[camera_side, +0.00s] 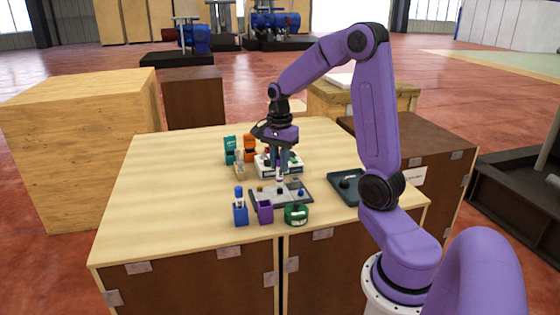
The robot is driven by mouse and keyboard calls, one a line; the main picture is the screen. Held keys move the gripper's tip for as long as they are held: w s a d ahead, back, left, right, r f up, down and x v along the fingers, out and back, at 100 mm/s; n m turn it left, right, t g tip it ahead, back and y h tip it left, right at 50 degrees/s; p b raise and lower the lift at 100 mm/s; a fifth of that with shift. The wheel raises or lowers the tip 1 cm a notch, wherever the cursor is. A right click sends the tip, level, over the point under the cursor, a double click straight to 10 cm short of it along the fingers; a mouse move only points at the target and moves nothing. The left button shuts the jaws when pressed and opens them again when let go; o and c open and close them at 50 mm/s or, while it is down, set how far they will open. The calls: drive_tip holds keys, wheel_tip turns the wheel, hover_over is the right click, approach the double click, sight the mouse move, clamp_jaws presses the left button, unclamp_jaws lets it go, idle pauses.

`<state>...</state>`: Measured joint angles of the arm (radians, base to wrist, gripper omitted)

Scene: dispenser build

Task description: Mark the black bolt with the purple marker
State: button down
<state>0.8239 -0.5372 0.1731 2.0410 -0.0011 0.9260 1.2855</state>
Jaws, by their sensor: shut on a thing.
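My gripper (280,168) points down over a grey board (267,202) in the middle of the table. It is shut on a slim, pale upright thing, which looks like the purple marker (280,178). The lower end of the marker is right above or touching a small dark piece on the board, which looks like the black bolt (280,190); I cannot tell whether they touch. A purple holder (265,213) stands at the board's front edge, with no marker seen sticking out of it.
Yellow and blue pieces lie on the board. A white bin (265,170), teal and orange dispensers (231,150) stand behind. A dark tray (336,175) is right. The table's left is clear.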

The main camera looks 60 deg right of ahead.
drive_tip(key=shift+s+a+f, duration=0.1)
drive_tip(key=shift+a+f, duration=0.05)
drive_tip(key=shift+a, duration=0.35)
idle(0.6)
drive_tip(key=shift+a, duration=0.45)
idle(0.4)
drive_tip(key=shift+f, duration=0.6)
idle(0.8)
drive_tip(key=shift+r, duration=0.1)
drive_tip(key=shift+r, duration=2.95)
